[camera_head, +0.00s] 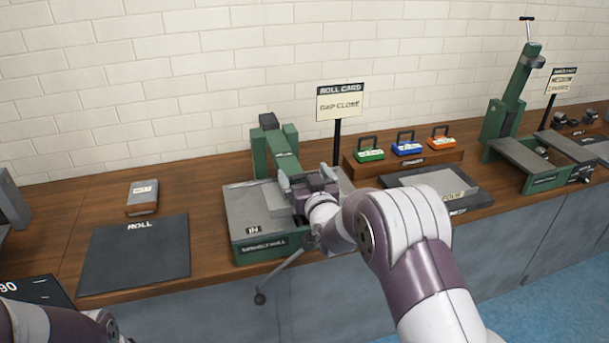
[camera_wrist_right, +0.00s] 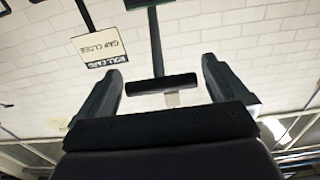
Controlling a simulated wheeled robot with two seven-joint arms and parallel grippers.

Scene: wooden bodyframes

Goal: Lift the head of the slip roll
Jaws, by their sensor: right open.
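The slip roll (camera_head: 262,243) is a green bench machine with a grey bed at the centre of the bench in the head view. Its green head (camera_head: 285,163) lies low over the bed, partly behind my right arm. My right gripper (camera_head: 322,176) is at the head's near end, open. My left gripper is out of view; only part of my left arm shows at the bottom left.
A sign (camera_head: 340,103) stands behind the machine. A dark mat (camera_head: 135,255) and a small block (camera_head: 142,197) lie left. Green, blue and orange cases (camera_head: 407,148) sit on a wooden riser to the right. A similar green machine (camera_head: 505,120) farther right has its head raised.

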